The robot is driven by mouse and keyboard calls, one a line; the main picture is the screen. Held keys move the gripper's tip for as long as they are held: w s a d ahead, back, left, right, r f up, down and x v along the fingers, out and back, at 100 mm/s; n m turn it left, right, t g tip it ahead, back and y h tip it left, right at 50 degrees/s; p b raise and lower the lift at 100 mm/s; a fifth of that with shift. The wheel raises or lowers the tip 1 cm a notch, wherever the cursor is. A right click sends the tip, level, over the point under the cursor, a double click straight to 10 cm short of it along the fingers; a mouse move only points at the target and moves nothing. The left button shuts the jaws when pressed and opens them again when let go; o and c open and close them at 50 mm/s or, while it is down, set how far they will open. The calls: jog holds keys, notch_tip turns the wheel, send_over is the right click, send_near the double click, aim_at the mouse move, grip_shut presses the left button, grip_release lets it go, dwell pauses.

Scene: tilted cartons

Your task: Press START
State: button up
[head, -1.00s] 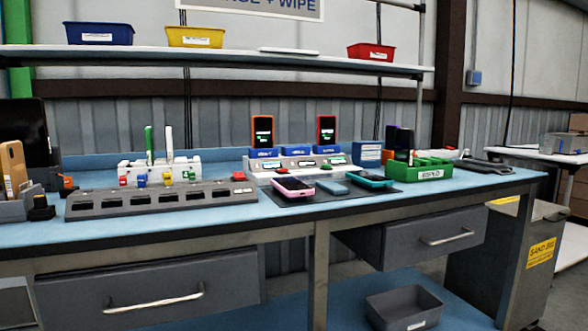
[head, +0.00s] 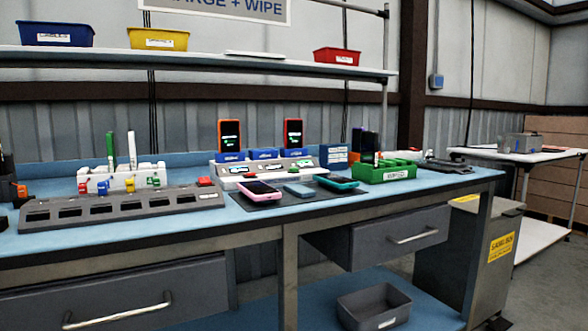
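No label reading START can be made out. A grey charging dock (head: 240,171) stands on the blue-topped bench, with an orange-framed device (head: 229,136) and a red-framed device (head: 292,134) upright in blue holders on it, screens lit. A small red piece (head: 205,181), possibly a button, sits at the right end of a long grey slotted strip (head: 120,207); it is too small to tell. Pink (head: 259,189), blue-grey (head: 299,190) and teal (head: 337,182) phones lie on a dark mat in front of the dock. My gripper is not in view.
A white rack (head: 120,180) with coloured clips stands behind the strip. A green bin (head: 386,173) stands right of the phones. A shelf above carries blue, yellow and red bins. Drawers and a grey bin (head: 375,306) are below. Floor shows at the right, before a white side table (head: 510,153).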

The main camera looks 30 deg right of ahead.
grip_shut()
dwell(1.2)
